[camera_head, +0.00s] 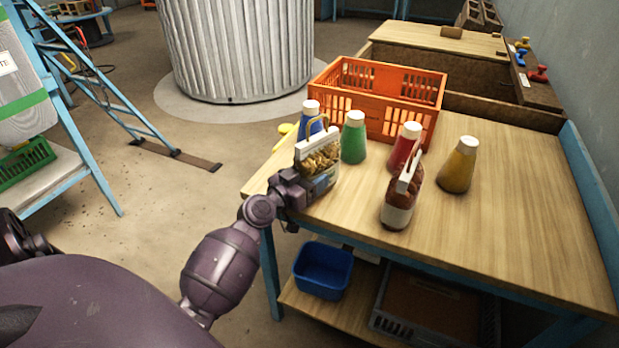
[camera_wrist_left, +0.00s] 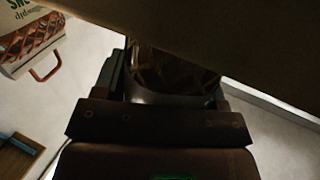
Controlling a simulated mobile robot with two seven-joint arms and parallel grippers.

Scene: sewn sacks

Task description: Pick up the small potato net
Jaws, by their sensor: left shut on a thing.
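The small potato net (camera_head: 319,155), with yellowish contents, a white top band and a yellow loop handle, is upright at the table's left front edge. My left gripper (camera_head: 306,188) is shut on its lower part from the left. I cannot tell whether its base touches the table. In the left wrist view the gripper (camera_wrist_left: 165,100) is dark, with a dark netted surface (camera_wrist_left: 170,72) between its fingers. A second sack (camera_head: 398,205), reddish brown with a white band, stands to the right, apart from the gripper. My right gripper is out of view.
Blue (camera_head: 309,122), green (camera_head: 354,142), red (camera_head: 403,146) and yellow (camera_head: 458,168) bottles stand close by on the wooden table (camera_head: 520,225). An orange crate (camera_head: 420,83) is behind them. A blue bin (camera_head: 322,271) sits on the lower shelf. The table's right front is clear.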

